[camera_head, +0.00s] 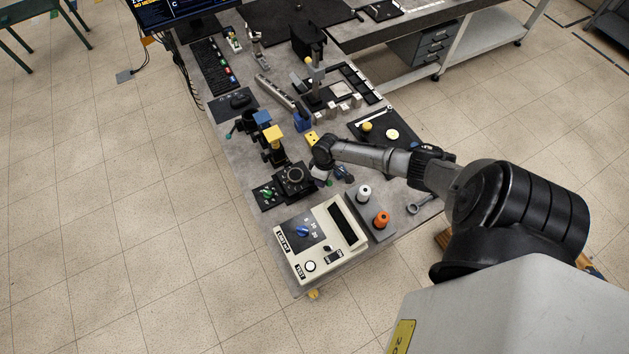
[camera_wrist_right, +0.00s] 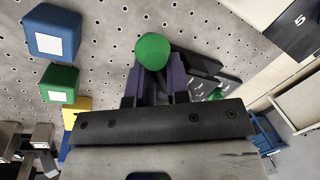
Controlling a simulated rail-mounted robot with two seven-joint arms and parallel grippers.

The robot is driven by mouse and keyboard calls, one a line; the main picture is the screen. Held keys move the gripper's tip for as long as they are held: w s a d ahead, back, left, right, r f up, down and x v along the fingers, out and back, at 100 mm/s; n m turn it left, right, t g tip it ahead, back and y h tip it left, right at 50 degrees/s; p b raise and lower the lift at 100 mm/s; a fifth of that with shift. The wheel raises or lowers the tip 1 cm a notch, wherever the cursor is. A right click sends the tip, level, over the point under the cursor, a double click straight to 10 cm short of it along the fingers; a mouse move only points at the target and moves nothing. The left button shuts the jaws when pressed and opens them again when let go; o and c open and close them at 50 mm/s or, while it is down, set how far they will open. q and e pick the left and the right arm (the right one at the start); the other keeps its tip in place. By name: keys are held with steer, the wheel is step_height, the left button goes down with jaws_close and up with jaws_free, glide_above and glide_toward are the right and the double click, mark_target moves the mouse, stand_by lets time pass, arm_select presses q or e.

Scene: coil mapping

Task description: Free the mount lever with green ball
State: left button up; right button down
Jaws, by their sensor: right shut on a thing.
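The green ball (camera_wrist_right: 152,50) shows in the right wrist view, at the tips of my right gripper's purple fingers (camera_wrist_right: 154,84). The fingers are closed around the part just below the ball; the lever itself is mostly hidden by them. A dark mount (camera_wrist_right: 196,72) lies beside the fingers on the right, with another green spot (camera_wrist_right: 215,94) at its edge. In the head view my right gripper (camera_head: 321,174) is low over the bench, beside a black dial mount (camera_head: 295,178), and the ball is hard to make out. My left gripper is not in view.
Blue (camera_wrist_right: 53,32) and green (camera_wrist_right: 59,83) blocks stand left of the gripper in the wrist view. In the head view a beige instrument (camera_head: 318,262) and a grey block with white and orange knobs (camera_head: 370,212) stand nearby. A yellow-topped post (camera_head: 274,136) stands behind.

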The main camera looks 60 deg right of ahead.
stand_by(0.6)
steer(key=c, duration=1.1)
jaws_free()
step_height(320, 180, up, 14)
steer(key=d, duration=0.2)
steer(key=shift+d+f, duration=0.25)
steer(key=shift+d, duration=0.1)
steer(key=shift+w, duration=0.1)
